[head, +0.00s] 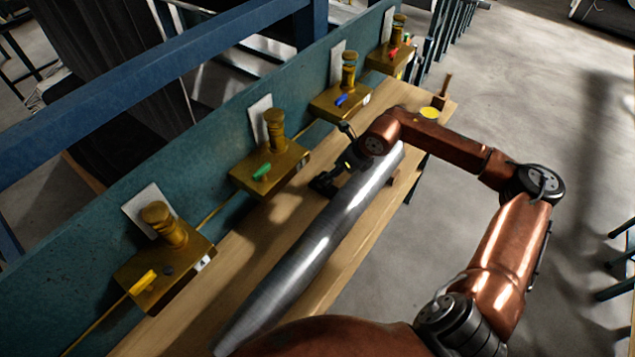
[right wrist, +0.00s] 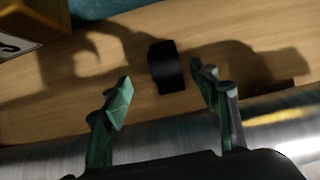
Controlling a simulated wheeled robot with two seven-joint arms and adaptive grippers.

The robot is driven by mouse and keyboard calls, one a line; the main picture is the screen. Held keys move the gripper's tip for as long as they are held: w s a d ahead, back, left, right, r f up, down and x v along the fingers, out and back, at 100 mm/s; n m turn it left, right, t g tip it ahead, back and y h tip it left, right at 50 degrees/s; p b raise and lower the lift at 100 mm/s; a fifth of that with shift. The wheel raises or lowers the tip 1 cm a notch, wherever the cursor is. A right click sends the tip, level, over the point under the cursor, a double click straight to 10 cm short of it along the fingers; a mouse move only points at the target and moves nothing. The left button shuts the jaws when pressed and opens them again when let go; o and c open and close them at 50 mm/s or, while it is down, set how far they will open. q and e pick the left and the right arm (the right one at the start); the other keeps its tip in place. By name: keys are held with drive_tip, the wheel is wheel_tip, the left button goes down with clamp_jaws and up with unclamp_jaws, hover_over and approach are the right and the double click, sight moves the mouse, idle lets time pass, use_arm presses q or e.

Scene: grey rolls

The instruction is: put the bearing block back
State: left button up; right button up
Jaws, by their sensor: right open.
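A small black block (right wrist: 166,66), which looks like the bearing block, lies on the wooden bench top (right wrist: 255,30) in the right wrist view. My right gripper (right wrist: 164,84) is open, with one green-tipped finger on each side of the block in the picture; I see no contact. In the head view, my right gripper (head: 332,175) hangs over the bench between the brass units and the grey roll (head: 310,245). The block cannot be told apart from the dark gripper there. My left gripper is not in view.
Brass units with knobs and coloured levers stand along the teal rail, with yellow (head: 140,283), green (head: 262,172), blue (head: 341,100) and red levers. The long metal roll also crosses the bottom of the right wrist view (right wrist: 60,155). A yellow disc (head: 429,113) lies at the bench's far end.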

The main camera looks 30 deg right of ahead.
sight(329, 190)
drive_tip(key=x, duration=0.5)
drive_tip(key=b+x, duration=0.1)
drive_tip(key=x, duration=0.2)
drive_tip(key=shift+w+d+f, duration=0.2)
drive_tip(key=shift+d+f, duration=0.05)
drive_tip(key=shift+f, duration=0.05)
drive_tip(key=shift+s+r, duration=0.1)
drive_tip(key=shift+c, duration=0.3)
clamp_jaws()
